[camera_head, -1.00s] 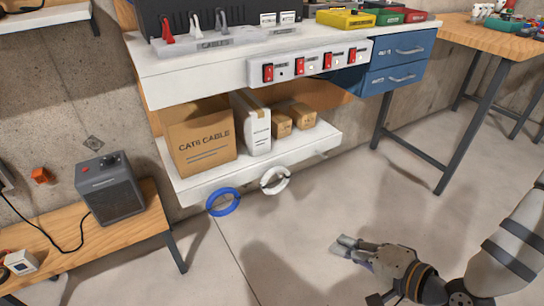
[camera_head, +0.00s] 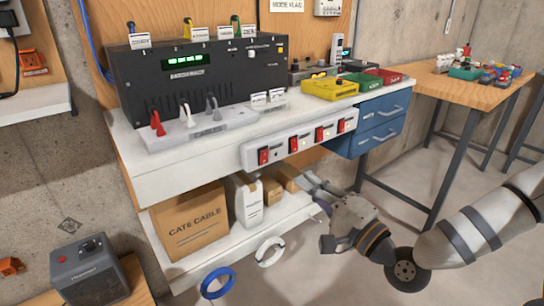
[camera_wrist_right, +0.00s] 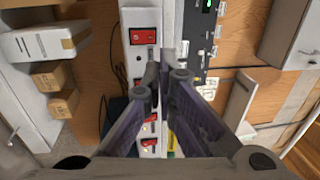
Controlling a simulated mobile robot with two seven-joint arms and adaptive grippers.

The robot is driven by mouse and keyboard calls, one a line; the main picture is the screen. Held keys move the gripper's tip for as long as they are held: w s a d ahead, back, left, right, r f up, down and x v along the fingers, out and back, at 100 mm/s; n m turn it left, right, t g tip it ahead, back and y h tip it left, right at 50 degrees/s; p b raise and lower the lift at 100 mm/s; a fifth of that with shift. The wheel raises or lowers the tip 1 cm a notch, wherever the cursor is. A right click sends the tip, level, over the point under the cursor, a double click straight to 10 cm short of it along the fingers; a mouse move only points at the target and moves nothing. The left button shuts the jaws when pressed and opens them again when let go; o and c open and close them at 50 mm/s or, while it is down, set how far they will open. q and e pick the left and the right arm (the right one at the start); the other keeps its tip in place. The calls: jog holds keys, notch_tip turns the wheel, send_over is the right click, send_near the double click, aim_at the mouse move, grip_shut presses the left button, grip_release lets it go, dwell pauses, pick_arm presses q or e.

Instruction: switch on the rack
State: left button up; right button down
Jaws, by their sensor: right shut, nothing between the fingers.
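The rack is a black box (camera_head: 215,78) with a green lit display (camera_head: 188,64), standing on the white bench. A white switch strip (camera_head: 280,154) with several red rocker switches runs along the bench's front edge. Its leftmost red switch (camera_head: 264,156) and rightmost red switch (camera_head: 341,126) are both unobstructed. My right gripper (camera_head: 308,182) is shut and empty, below the strip in the head view. In the right wrist view the closed fingertips (camera_wrist_right: 165,66) overlap the strip's edge, with a red switch (camera_wrist_right: 142,38) beyond them; contact cannot be told. My left gripper is out of view.
Red and white levers (camera_head: 185,114) stand before the rack. Yellow, green and red bins (camera_head: 330,88) sit to its right, above blue drawers (camera_head: 380,125). A lower shelf holds a cable box (camera_head: 190,225) and smaller cartons. Open floor lies at the lower right.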

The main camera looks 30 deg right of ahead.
jog(key=b, duration=0.2)
send_near(263, 145)
jog(key=w, duration=0.4)
jog(key=shift+w+a, duration=0.25)
jog(key=shift+w, duration=0.05)
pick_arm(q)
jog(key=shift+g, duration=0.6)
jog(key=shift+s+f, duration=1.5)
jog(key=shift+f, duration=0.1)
pick_arm(e)
jog(key=shift+w+r, duration=0.3)
jog(key=shift+w, duration=0.3)
jog(key=shift+w+r, duration=0.2)
jog(key=shift+w, duration=0.2)
jog(key=shift+a, duration=0.1)
